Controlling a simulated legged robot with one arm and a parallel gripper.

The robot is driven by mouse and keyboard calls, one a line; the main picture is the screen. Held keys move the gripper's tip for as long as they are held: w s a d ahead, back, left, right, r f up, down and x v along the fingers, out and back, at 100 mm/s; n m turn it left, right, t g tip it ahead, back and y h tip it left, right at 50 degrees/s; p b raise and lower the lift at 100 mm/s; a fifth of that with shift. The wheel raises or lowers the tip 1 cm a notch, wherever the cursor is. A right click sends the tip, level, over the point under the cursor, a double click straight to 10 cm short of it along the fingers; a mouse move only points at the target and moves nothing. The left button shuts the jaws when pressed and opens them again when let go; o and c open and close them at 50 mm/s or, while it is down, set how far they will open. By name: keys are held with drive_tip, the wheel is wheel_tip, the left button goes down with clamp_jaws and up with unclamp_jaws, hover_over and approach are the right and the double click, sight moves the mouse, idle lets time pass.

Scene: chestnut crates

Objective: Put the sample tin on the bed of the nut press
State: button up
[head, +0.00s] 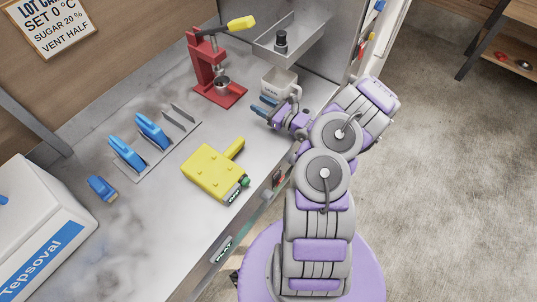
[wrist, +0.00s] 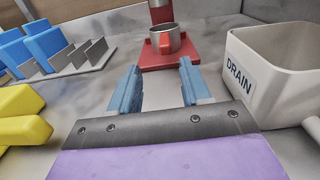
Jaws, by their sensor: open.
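The nut press (head: 207,68) is red with a yellow-ended lever and stands at the back of the steel counter. A small metal cup with a red tab, which looks like the sample tin (head: 222,82), stands upright on the press's red base plate. In the wrist view the tin (wrist: 168,38) is on the red bed (wrist: 172,62), straight ahead of my fingers. My gripper (head: 263,105) is open and empty, in front of the press and apart from the tin. Its blue fingers also show in the wrist view (wrist: 159,72), with clear space between them.
A cream bin marked DRAIN (wrist: 283,88) stands close on the right of my gripper. A grey tray (head: 290,38) is behind it. A yellow block-like tool (head: 213,170), a rack with blue-handled pieces (head: 150,150) and a white Tepsoval box (head: 35,225) stand to the left.

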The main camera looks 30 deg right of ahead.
drive_tip(key=s+a+r+n+g+y, duration=0.3)
drive_tip(key=a+r+n+g+y, duration=0.25)
drive_tip(key=a+r+n, duration=0.6)
drive_tip(key=s+a+r+n+g+y, duration=0.35)
drive_tip(key=a+r+g+y, duration=0.35)
drive_tip(key=a, duration=0.9)
drive_tip(key=s+a+r+n+g+h, duration=0.1)
drive_tip(key=s+a+n+g+h, duration=0.2)
drive_tip(key=s, duration=0.4)
drive_tip(key=s+a+r+n+g+h, duration=0.1)
drive_tip(key=s+a+n+g+h, duration=0.1)
drive_tip(key=s+n+h, duration=0.4)
drive_tip(key=s+a+r+n+g+h, duration=0.1)
drive_tip(key=s+a+r+n+g, duration=0.15)
drive_tip(key=s, duration=0.55)
drive_tip(key=s+d+n+t+h, duration=0.1)
drive_tip(key=s+d+n+h, duration=0.4)
drive_tip(key=s+d+h, duration=0.4)
drive_tip(key=s+d, duration=0.2)
drive_tip(key=d, duration=0.1)
drive_tip(key=shift+s, duration=0.15)
drive_tip(key=shift+f, duration=0.1)
